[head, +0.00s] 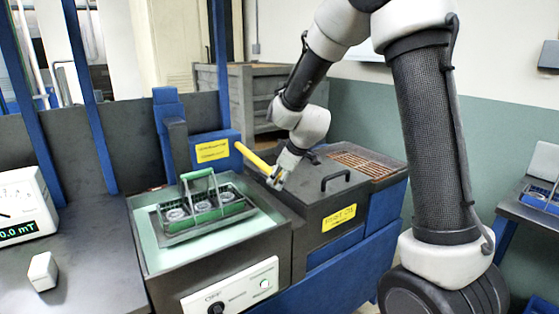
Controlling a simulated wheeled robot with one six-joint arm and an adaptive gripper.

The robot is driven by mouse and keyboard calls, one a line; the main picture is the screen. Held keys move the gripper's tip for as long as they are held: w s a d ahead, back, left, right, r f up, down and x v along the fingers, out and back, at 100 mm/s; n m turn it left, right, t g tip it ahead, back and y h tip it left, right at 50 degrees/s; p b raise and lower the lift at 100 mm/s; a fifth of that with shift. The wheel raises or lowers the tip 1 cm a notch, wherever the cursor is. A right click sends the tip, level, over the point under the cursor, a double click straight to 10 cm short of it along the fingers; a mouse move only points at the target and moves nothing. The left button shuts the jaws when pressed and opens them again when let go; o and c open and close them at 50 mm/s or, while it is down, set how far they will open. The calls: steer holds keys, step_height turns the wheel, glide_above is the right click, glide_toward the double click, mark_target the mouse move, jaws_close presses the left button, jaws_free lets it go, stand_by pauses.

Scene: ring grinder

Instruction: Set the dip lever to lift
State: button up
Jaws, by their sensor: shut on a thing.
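The dip lever (252,157) is a yellow bar in the head view. It slopes down to the right from the blue housing behind the tank. My gripper (275,179) is shut on its lower right end, and the jaws partly hide that end. A green-handled basket (204,207) holding several round metal parts sits at the pale green liquid of the open tank (165,258). I cannot tell how deep the basket sits.
A dark lidded box with a black handle (336,179) and a yellow label stands right of the tank. A control panel (232,291) is on the tank's front. A meter (22,206) and a small white block (42,271) are at left.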

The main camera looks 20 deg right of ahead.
steer(key=shift+w+f, duration=0.15)
steer(key=shift+f, duration=0.7)
steer(key=shift+a, duration=0.1)
steer(key=o, duration=1.4)
steer(key=shift+w, duration=0.1)
steer(key=shift+c, duration=0.2)
steer(key=shift+r, duration=0.1)
steer(key=v, duration=1.1)
steer(key=shift+s+r, duration=0.3)
